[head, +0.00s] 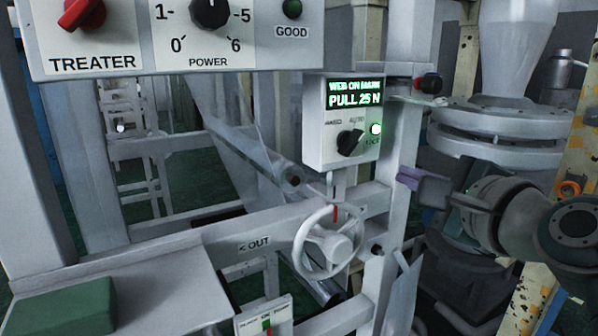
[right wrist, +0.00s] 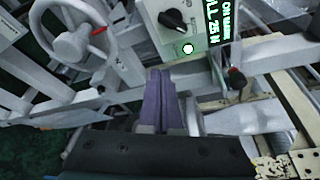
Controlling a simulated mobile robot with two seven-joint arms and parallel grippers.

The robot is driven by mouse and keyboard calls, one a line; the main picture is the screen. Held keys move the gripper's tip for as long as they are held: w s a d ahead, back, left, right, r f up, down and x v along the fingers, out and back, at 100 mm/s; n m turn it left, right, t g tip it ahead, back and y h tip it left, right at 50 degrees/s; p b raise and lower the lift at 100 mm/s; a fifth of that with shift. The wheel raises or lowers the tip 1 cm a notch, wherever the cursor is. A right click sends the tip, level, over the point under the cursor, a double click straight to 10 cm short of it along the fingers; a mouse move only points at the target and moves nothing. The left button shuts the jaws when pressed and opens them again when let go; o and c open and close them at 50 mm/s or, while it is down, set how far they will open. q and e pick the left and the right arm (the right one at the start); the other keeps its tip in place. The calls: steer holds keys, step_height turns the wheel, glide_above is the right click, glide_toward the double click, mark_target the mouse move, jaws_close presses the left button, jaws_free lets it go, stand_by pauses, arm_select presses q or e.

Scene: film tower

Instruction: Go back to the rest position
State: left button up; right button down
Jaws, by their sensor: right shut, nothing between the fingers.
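My right gripper (head: 410,178) comes in from the right in the head view, with purple fingers just right of the white machine post. In the right wrist view its fingers (right wrist: 160,82) lie together, shut and empty. They point toward the control box (head: 342,152) but look apart from it. The box's screen reads "WEB ON MARK, PULL 25 N", and a green lamp glows beside its black knob. The box also shows in the right wrist view (right wrist: 180,25). My left gripper is in neither view.
A white handwheel (head: 327,241) sits on the rail marked "OUT". A treater panel (head: 200,40) with red and black knobs hangs at upper left. A green block (head: 62,308) lies on the ledge at lower left. A large pale flanged machine (head: 500,125) stands behind my right arm.

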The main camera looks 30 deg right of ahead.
steer(key=shift+a, duration=0.1)
stand_by(0.4)
steer(key=s+a+f+n+g+y, duration=0.45)
steer(key=a+n, duration=0.35)
steer(key=n, duration=0.3)
steer(key=s+a+f+n+g, duration=0.3)
steer(key=s+f+n+g, duration=0.1)
steer(key=s+n, duration=0.5)
steer(key=s+a+f+n+g, duration=0.3)
steer(key=s+f+n+g, duration=0.15)
steer(key=s+n, duration=0.45)
step_height(320, 180, up, 20)
steer(key=m+p, duration=0.1)
steer(key=p, duration=1.9)
steer(key=shift+s+f+t+h, duration=0.2)
steer(key=shift+s+t+h, duration=0.15)
steer(key=shift+s+t, duration=0.1)
